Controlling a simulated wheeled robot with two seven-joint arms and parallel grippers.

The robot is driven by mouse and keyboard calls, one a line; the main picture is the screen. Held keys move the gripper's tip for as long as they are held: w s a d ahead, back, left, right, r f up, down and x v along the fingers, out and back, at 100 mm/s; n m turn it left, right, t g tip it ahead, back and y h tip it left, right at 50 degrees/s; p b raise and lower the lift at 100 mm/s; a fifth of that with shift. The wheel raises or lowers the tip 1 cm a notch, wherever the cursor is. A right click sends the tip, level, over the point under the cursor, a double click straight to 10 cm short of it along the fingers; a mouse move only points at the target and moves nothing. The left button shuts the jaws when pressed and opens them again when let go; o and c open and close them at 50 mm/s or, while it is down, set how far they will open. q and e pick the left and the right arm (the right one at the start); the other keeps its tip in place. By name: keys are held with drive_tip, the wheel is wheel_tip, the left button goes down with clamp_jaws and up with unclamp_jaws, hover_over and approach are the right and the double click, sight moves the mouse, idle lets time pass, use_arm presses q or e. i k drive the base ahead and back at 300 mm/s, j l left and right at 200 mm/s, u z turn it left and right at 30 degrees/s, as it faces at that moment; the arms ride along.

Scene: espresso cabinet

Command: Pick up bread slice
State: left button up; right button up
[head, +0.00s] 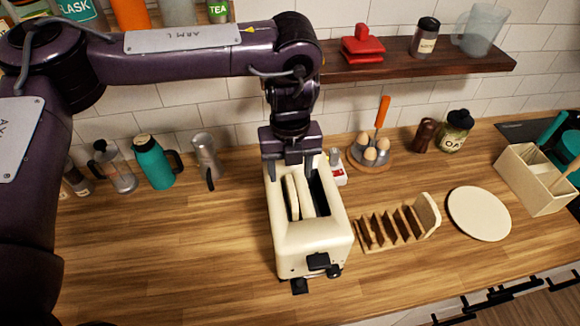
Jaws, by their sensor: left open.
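A cream toaster (313,240) stands on the wooden counter in the middle of the head view, with two long slots on top. A pale bread slice (292,197) stands upright in its left slot, with its top edge showing above the rim. The right slot looks dark and empty. My left gripper (292,172) points down over the far end of the toaster. Its two fingers are apart, close to the far end of the slots. I cannot tell whether they touch the bread. My right gripper is not in view.
A wooden toast rack (397,226) and a round cream plate (479,213) lie right of the toaster. An egg holder (371,158) stands behind. A teal flask (154,163) and a grey jug (207,160) stand left. A dark shelf (420,64) overhangs the back. The front-left counter is clear.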

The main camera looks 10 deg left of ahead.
sight(426, 209)
drive_tip(key=k, duration=1.5)
